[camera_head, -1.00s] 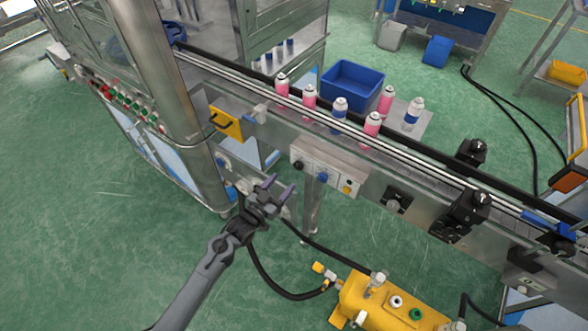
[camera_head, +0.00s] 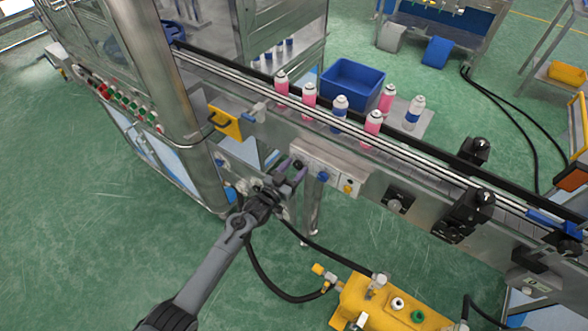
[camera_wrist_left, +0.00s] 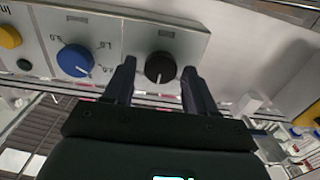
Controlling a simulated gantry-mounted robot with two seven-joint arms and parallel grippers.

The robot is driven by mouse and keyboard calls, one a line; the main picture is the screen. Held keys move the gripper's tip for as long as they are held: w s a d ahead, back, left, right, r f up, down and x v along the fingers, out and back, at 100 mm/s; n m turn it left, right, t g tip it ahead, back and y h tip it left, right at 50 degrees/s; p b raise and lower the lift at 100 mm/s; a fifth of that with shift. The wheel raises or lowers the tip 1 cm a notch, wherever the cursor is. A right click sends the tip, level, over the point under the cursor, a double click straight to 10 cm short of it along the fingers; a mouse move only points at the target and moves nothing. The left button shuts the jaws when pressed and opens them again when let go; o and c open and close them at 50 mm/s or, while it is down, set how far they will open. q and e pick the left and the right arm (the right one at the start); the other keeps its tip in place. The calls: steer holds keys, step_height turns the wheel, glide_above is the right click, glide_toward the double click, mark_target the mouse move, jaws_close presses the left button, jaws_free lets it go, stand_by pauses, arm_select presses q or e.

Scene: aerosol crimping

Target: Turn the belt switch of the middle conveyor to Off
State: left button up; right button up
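A pale control box (camera_head: 332,176) is fixed to the side of the middle conveyor (camera_head: 262,130). It carries a black switch knob (camera_head: 298,164), a blue dial (camera_head: 323,176) and a yellow button (camera_head: 348,188). My left gripper (camera_head: 292,170) is open and empty at the box's left end. In the left wrist view its fingers stand left and right of the black knob (camera_wrist_left: 159,66), with gaps on both sides. The knob's white mark points down in that view; its label is unreadable. The blue dial (camera_wrist_left: 75,60) lies just left of the fingers. My right gripper is out of view.
Several pink and blue spray cans (camera_head: 340,112) stand on and behind the belt. A yellow tank (camera_head: 385,303) and a black hose (camera_head: 275,288) are below. Open green floor lies at lower left.

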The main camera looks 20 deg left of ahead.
arm_select(q)
steer(key=c, duration=0.8)
steer(key=shift+c, duration=0.2)
steer(key=shift+n, duration=0.3)
steer(key=n+p, duration=0.1)
steer(key=n, duration=0.2)
steer(key=shift+r+n, duration=0.1)
steer(key=shift+n, duration=0.2)
steer(key=n+p, duration=0.1)
steer(key=n, duration=0.2)
steer(key=shift+a, duration=0.15)
steer(key=shift+n+p, duration=0.4)
steer(key=shift+n, duration=0.9)
steer(key=o, duration=1)
